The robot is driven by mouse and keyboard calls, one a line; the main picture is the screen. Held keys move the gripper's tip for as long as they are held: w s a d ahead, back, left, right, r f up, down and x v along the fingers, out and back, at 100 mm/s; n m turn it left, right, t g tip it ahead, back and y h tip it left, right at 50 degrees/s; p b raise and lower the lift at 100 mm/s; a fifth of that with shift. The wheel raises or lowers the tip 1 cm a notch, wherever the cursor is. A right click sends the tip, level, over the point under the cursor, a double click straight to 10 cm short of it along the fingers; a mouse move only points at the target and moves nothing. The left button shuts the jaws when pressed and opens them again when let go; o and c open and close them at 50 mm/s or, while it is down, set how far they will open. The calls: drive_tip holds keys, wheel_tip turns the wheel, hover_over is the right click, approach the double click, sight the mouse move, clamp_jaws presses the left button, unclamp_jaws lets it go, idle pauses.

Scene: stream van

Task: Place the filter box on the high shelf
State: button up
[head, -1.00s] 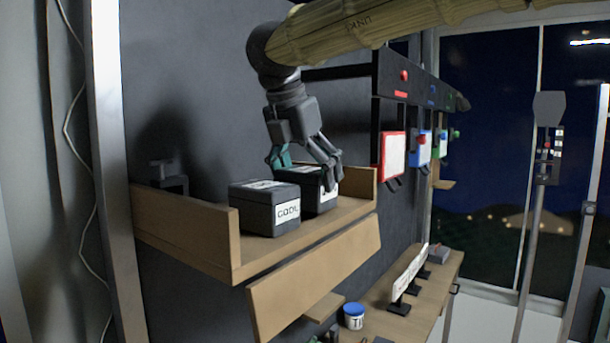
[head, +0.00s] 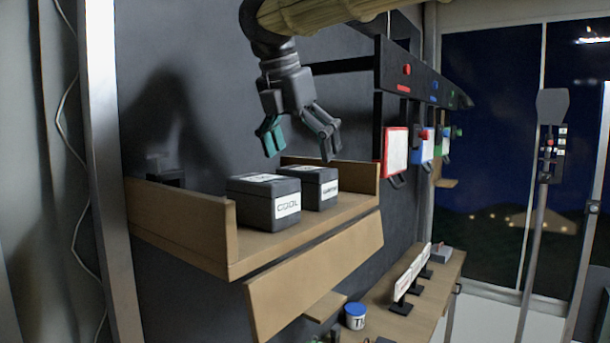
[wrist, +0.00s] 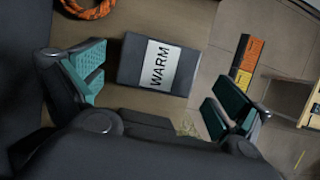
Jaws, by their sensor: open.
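Two dark boxes stand side by side on the high wooden shelf (head: 180,232). The nearer box (head: 258,207) has a white label reading COOL. The farther box (head: 309,184) has a white label, too small to read in the head view. My gripper (head: 298,150) is open and empty, above the farther box and apart from it. In the wrist view a dark box (wrist: 143,68) with a white WARM label lies between and beyond my open fingers (wrist: 155,90). I cannot tell from the labels which one the task calls the filter box.
The shelf has raised wooden ends, and a slanted board (head: 315,275) hangs below its front. Below stands a bench with a blue-lidded jar (head: 355,315). A rack with colored tags (head: 397,152) is on the wall at right. An orange coil (wrist: 88,8) shows in the wrist view.

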drive_tip(key=b+v, duration=0.1)
drive_tip(key=v, duration=0.6)
drive_tip(key=shift+r+b, duration=0.3)
drive_tip(key=shift+b, duration=0.05)
idle(0.9)
